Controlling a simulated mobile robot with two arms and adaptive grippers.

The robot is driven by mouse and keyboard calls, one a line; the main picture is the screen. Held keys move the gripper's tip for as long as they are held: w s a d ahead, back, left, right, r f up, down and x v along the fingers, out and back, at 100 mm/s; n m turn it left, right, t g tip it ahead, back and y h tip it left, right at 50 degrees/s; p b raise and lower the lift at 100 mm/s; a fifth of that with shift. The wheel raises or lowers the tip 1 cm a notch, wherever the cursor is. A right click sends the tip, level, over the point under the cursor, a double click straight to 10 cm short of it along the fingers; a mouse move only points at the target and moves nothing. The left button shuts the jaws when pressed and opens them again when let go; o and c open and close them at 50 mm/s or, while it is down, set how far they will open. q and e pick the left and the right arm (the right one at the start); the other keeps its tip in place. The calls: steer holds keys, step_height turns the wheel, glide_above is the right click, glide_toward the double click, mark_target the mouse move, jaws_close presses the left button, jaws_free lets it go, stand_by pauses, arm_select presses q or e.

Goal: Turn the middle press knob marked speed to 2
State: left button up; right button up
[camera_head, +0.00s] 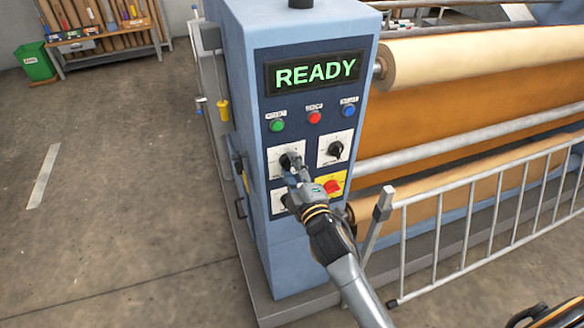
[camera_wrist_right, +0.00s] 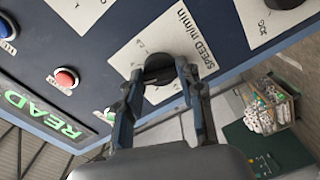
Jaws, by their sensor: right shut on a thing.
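The speed knob (camera_wrist_right: 159,66) is black and round, on a white dial plate (camera_wrist_right: 135,55) marked "SPEED m/min" in the right wrist view. In the head view its plate (camera_head: 276,148) is at the upper left of the knob group. My right gripper (camera_wrist_right: 160,72) is shut on the speed knob, one finger on each side. In the head view the right gripper (camera_head: 292,170) reaches up to the panel and partly hides the knob. The knob's pointer and the small scale figures are too unclear to read. My left gripper is not in view.
The panel's display (camera_head: 315,72) reads "READY". Below it are green (camera_head: 277,125), red (camera_head: 314,117) and blue (camera_head: 348,111) buttons. Another black knob (camera_head: 336,149) is to the right, a red switch on yellow (camera_head: 332,187) below it.

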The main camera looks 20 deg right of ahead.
steer(key=m, duration=0.4)
steer(key=shift+m+p, duration=0.3)
stand_by(0.3)
steer(key=o, duration=1.2)
steer(key=shift+s+f, duration=0.1)
steer(key=shift+s, duration=0.1)
steer(key=s, duration=1.1)
steer(key=shift+s+d, duration=0.2)
steer(key=shift+s, duration=0.1)
